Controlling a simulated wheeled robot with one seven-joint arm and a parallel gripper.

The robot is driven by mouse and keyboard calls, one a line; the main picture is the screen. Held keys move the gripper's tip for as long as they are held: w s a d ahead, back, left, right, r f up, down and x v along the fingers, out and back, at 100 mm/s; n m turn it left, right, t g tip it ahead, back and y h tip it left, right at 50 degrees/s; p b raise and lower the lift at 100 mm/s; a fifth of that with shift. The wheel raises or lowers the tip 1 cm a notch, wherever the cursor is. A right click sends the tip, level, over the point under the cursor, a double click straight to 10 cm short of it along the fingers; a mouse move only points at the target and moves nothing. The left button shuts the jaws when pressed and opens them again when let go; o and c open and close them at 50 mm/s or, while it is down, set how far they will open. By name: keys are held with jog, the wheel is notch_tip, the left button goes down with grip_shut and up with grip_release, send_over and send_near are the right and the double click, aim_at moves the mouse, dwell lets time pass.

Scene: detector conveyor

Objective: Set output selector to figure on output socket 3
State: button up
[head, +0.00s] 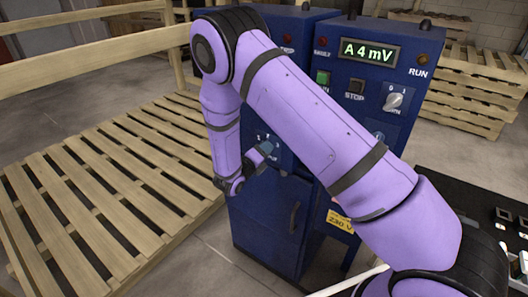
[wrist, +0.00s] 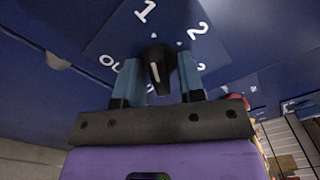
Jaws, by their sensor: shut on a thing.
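The output selector (wrist: 158,70) is a black knob with a white line on a dark blue panel, seen in the wrist view. The figures 1 and 2 are printed above it, and part of a word starting "OU" shows at the left. The white line runs nearly upright in the picture; which figure it marks I cannot tell. My gripper (wrist: 158,85) has one blue-grey finger on each side of the knob and is shut on it. In the head view my gripper (head: 263,152) is at the blue cabinet's lower panel and hides most of the selector. I cannot make out a figure on socket 3.
The blue cabinet (head: 375,75) has a display (head: 369,52) reading "A 4 mV", a green button (head: 322,77), a STOP button (head: 355,87) and a rotary switch (head: 394,101). A slatted wooden pallet (head: 90,190) lies at the left. Stacked pallets (head: 470,95) stand at the right.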

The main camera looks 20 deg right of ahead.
jog(key=m, duration=0.5)
jog(key=shift+a+f+m, duration=0.1)
jog(key=shift+f+m, duration=0.05)
jog(key=shift+m, duration=0.25)
jog(key=m, duration=0.6)
jog(key=shift+w, duration=0.1)
jog(key=m, duration=0.6)
jog(key=shift+w+a+m, duration=0.1)
jog(key=shift+a+m, duration=0.05)
jog(key=shift+m, duration=0.15)
jog(key=m, duration=0.5)
jog(key=shift+m, duration=0.4)
jog(key=o, duration=0.6)
jog(key=shift+c, duration=0.2)
